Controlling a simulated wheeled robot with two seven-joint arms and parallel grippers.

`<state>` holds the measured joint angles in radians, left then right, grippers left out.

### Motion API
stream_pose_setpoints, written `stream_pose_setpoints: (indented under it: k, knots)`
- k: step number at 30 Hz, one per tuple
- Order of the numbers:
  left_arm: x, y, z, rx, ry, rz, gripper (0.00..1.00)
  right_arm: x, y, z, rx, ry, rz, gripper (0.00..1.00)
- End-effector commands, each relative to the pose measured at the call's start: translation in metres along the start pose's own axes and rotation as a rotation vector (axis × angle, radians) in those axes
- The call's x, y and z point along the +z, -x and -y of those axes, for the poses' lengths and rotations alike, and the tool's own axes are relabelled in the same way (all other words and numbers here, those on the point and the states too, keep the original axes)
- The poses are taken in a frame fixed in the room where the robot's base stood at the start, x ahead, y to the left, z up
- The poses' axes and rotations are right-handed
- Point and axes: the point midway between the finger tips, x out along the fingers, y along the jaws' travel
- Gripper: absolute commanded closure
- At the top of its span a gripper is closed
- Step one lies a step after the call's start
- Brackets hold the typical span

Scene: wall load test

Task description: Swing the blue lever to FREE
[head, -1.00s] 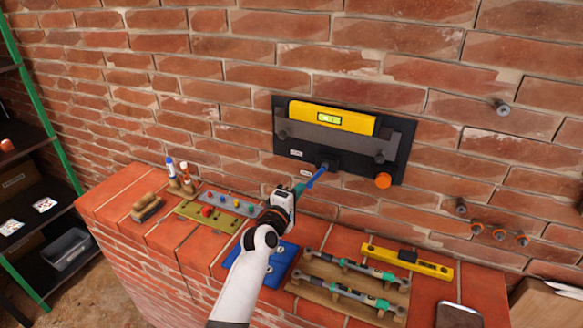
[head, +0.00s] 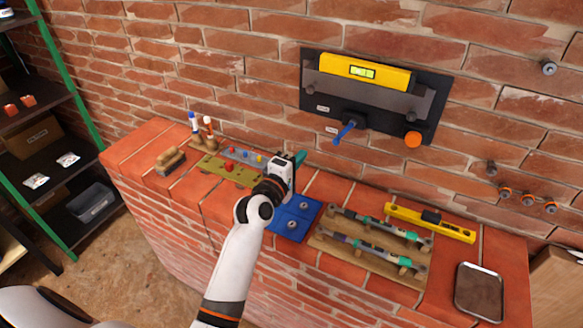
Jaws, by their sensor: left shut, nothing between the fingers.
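The blue lever (head: 345,132) sticks out from a black pivot block at the lower edge of a dark wall plate (head: 437,92) and slants down to the left. Two small white labels (head: 323,107) sit on the plate left of the pivot; their words are too small to read. My left gripper (head: 299,158) is shut and empty, left of and below the lever's tip, with a clear gap between them. My right gripper is out of view.
A yellow level (head: 365,72) rests on the plate's grey bar, and an orange knob (head: 412,139) sits lower right. Below, the brick ledge holds a blue plate (head: 284,229), a wooden tool rack (head: 322,243), another yellow level (head: 430,222) and a metal tray (head: 480,291).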

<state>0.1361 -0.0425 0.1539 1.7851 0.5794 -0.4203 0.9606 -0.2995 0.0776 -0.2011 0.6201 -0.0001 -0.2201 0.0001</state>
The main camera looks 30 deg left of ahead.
Motion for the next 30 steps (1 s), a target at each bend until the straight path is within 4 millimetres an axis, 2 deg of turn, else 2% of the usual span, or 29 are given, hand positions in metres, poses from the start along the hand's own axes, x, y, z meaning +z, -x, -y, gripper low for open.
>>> stream_pose_setpoints:
  k: [3,7,24,27,29,30]
  knots:
    - [0.001,0.019,-0.002,0.000,-0.001,0.001,1.00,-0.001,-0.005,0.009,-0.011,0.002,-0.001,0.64]
    - [0.001,0.028,-0.001,0.000,-0.001,0.001,1.00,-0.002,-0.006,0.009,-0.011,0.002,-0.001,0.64]
    - [0.000,0.032,0.000,0.002,-0.004,0.000,1.00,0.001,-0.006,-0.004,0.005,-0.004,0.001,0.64]
    - [-0.007,0.039,-0.010,0.045,-0.067,-0.025,1.00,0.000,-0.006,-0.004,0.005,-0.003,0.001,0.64]
    - [-0.017,0.052,-0.024,0.109,-0.165,-0.066,1.00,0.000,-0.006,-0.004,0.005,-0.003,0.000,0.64]
    - [-0.025,0.065,-0.038,0.169,-0.256,-0.106,1.00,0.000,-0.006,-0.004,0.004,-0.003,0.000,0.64]
